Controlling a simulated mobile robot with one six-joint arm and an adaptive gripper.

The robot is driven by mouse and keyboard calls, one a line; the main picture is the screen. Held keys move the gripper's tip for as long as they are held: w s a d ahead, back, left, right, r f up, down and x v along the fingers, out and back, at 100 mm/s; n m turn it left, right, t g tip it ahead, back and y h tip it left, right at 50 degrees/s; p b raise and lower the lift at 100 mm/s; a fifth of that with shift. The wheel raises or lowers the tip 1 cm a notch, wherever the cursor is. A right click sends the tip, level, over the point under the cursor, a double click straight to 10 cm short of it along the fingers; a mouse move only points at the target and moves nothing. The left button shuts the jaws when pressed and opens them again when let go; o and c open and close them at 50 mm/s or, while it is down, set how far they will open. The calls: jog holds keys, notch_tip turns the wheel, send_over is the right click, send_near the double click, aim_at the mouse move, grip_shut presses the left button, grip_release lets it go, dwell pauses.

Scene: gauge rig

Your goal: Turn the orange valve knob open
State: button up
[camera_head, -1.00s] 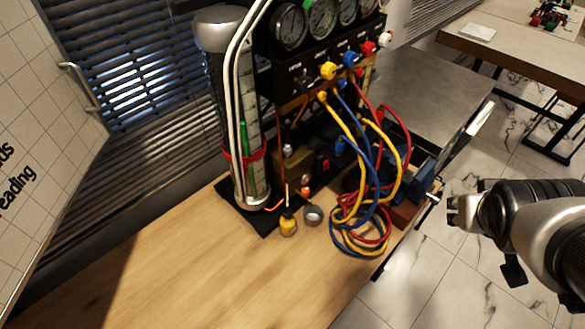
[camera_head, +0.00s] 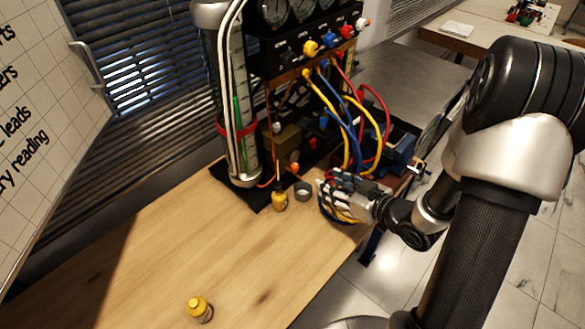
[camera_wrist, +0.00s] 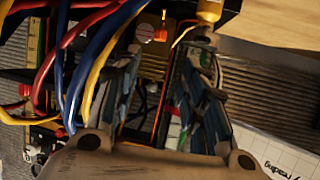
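The orange valve knob (camera_head: 295,168) is a small orange shape low on the front of the gauge rig, just behind a grey ring on the table. In the wrist view an orange patch (camera_wrist: 161,34), likely the same knob, shows beyond and between my fingertips. My gripper (camera_head: 328,186) is low over the table at the right of the knob, in front of the hanging hoses. In the wrist view its two fingers (camera_wrist: 166,55) are spread apart with nothing held between them. I cannot tell the exact distance from fingertips to knob.
Yellow, blue and red hoses (camera_head: 350,125) hang beside my gripper. A small yellow bottle (camera_head: 279,201) and the grey ring (camera_head: 302,188) stand near the knob. A clear column (camera_head: 238,120) rises at the left.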

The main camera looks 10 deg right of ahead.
aim_at(297, 167)
jog(key=b+x, duration=0.4)
jog(key=x, duration=1.1)
jog(key=shift+w+a+f, duration=0.15)
jog(key=shift+w+f, duration=0.15)
grip_shut()
